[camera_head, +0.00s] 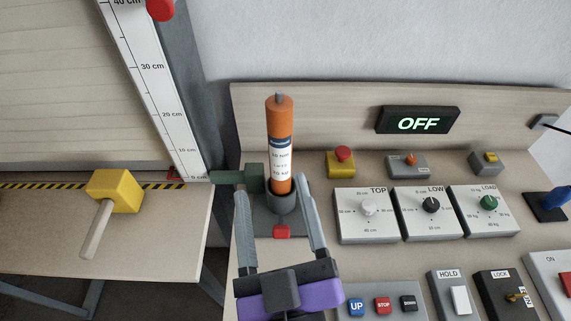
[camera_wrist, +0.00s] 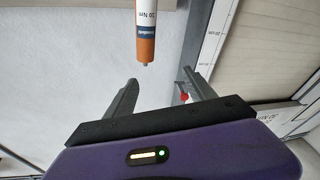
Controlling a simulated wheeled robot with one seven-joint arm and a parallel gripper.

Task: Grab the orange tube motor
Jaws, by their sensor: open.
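The orange tube motor (camera_head: 279,130) stands upright in a dark grey round holder (camera_head: 283,202) on the right-hand bench. It has a white label band with a dark blue stripe. In the wrist view the motor (camera_wrist: 146,38) shows its orange end and part of the label, beyond the fingers and between their lines. My gripper (camera_head: 280,195) is open, with one finger on each side of the holder in the head view. The fingers look empty, and I cannot tell how far they are from the motor. The motor's lower end is hidden inside the holder.
A green-grey block (camera_head: 238,178) adjoins the holder's left side. A red button (camera_head: 282,231) sits in front. Dial boxes (camera_head: 366,214) and push buttons (camera_head: 383,305) fill the right. A yellow block with a rod (camera_head: 114,191) is left, near a ruler (camera_head: 155,90). An OFF display (camera_head: 418,122) stands behind.

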